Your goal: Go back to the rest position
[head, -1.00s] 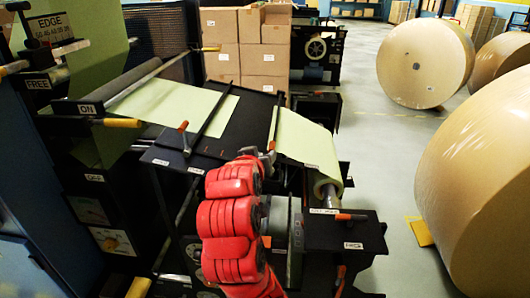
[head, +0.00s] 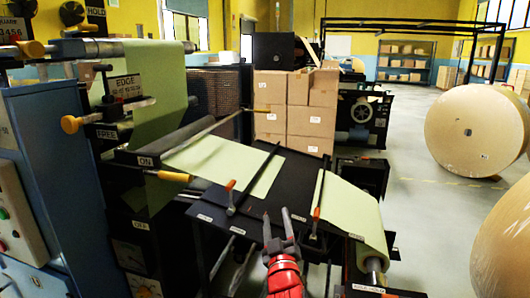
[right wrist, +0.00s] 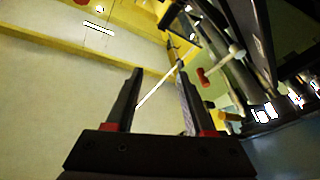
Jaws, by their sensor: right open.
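My right gripper (head: 277,226) shows in the head view at the lower middle, above the near edge of the machine's black table (head: 252,206). Its two fingers are apart with nothing between them. In the right wrist view its fingers (right wrist: 160,98) are also spread and empty, pointing at the wall and ceiling. My red right arm (head: 284,278) comes in from the bottom edge. The left gripper is not in view.
Pale green web (head: 225,165) lies across the table, with a gap before the second piece (head: 348,212). An orange-handled lever (head: 316,213) stands just right of the gripper. Boxes (head: 297,105) are stacked behind. Large kraft rolls (head: 475,125) stand at right beside open floor.

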